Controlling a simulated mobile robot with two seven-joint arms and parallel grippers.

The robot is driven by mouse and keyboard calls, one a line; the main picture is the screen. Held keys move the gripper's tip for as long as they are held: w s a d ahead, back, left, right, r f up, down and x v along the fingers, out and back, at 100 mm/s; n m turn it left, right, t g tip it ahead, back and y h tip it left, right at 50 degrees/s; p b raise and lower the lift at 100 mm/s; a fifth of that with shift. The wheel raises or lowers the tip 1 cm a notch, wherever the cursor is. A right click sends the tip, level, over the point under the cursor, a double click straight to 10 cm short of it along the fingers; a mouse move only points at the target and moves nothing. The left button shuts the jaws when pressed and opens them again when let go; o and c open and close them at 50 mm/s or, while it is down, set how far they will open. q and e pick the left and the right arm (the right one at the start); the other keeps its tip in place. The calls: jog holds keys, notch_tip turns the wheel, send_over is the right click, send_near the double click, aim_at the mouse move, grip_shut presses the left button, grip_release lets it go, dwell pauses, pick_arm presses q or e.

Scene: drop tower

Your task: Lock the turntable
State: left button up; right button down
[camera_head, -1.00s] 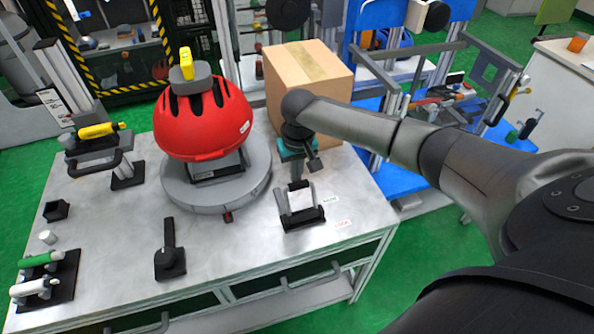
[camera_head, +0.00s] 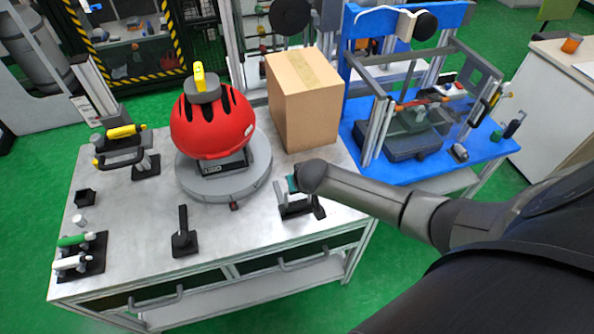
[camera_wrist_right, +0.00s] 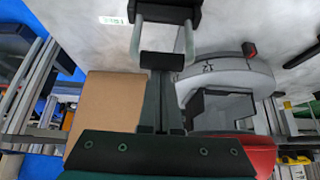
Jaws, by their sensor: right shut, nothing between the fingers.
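The turntable (camera_head: 265,158) is a grey round disc on the metal table, with a red helmet (camera_head: 212,128) mounted above it. It shows in the right wrist view (camera_wrist_right: 262,80) with dark tick marks and a small red piece (camera_wrist_right: 249,49) at its edge. A U-shaped handle with pale legs (camera_wrist_right: 136,40) and a black crossbar (camera_wrist_right: 165,10) stands in front of the turntable. In the head view my right gripper (camera_head: 293,184) partly hides the handle (camera_head: 296,206).
A cardboard box (camera_head: 305,105) stands at the table's back right. A black lever on a base (camera_head: 184,238) stands front centre. Green and white tools (camera_head: 72,252) lie front left, and a yellow-handled tool (camera_head: 125,131) sits back left. A blue workbench (camera_head: 440,165) is at the right.

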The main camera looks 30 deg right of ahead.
pick_arm(q)
jog(key=shift+w+r+p, duration=0.15)
jog(key=shift+r+p, duration=1.2)
jog(key=shift+r, duration=0.3)
pick_arm(e)
jog(key=s+a+f+t, duration=0.1)
jog(key=s, duration=0.5)
jog(key=shift+a+f+t, duration=0.25)
jog(key=shift+f+t, duration=0.1)
jog(key=shift+t, duration=0.05)
jog(key=shift+s+f, duration=0.1)
jog(key=shift+f, duration=0.05)
jog(key=w+r+p, duration=0.3)
jog(key=r, duration=0.1)
pick_arm(q)
jog(key=r, duration=0.2)
jog(key=w+r+p, duration=0.1)
jog(key=r, duration=0.1)
jog(key=shift+w+a, duration=0.1)
jog(key=shift+w, duration=0.05)
pick_arm(e)
jog(key=s+a+r, duration=0.1)
jog(key=s+r, duration=0.3)
jog(key=s, duration=0.3)
jog(key=shift+s+r, duration=0.15)
jog(key=shift+s, duration=0.25)
jog(key=shift+a, duration=0.1)
